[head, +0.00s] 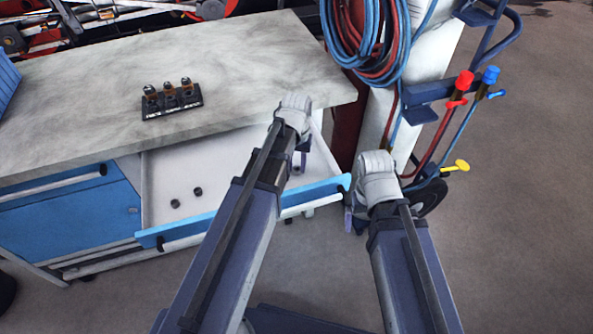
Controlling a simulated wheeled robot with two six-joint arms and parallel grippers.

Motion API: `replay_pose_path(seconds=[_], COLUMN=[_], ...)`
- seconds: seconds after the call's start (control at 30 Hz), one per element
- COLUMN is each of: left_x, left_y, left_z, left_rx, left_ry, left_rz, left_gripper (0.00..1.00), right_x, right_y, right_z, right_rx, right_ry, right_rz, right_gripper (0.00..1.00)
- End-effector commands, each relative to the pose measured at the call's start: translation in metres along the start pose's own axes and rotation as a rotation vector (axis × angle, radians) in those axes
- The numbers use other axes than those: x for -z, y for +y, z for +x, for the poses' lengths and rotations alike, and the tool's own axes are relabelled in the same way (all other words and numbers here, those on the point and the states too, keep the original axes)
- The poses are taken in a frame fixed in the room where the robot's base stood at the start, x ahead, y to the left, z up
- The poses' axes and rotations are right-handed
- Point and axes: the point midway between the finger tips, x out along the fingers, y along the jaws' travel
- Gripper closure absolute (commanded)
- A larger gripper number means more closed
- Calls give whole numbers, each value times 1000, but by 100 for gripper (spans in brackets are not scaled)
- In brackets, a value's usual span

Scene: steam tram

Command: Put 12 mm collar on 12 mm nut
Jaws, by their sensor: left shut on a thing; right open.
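A black stand (172,104) on the worktop holds three upright dark metal pieces in a row; their sizes cannot be read, so I cannot tell which is the 12 mm nut. Two small dark ring-like parts (198,191) lie apart in the open drawer, and their sizes are also unreadable. My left gripper (303,151) is over the right end of the drawer, near the worktop's front right corner. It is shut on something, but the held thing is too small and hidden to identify. My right gripper (353,222) is open beyond the drawer's right end, above the floor.
The blue-fronted drawer (222,208) is pulled out from the grey-topped bench (235,75). A hose cart with a white cylinder (437,55) and red and blue fittings stands to the right. Most of the worktop is clear.

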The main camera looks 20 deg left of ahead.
Motion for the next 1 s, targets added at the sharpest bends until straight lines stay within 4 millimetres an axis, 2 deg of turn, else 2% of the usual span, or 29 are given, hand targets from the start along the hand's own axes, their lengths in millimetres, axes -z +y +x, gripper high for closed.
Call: replay_pose_path(seconds=[0.5,0.83,1.0], left_x=[0,0,0], left_y=[0,0,0], left_z=[-16,-19,-30], left_rx=[0,0,0], left_ry=[0,0,0], left_rz=[0,0,0], left_gripper=[100,100,100], right_x=[-1,-1,-2], right_y=[2,2,3], right_z=[-16,-19,-30], right_rx=[0,0,0], right_ry=[0,0,0], right_rz=[0,0,0], right_gripper=[0,0,0])
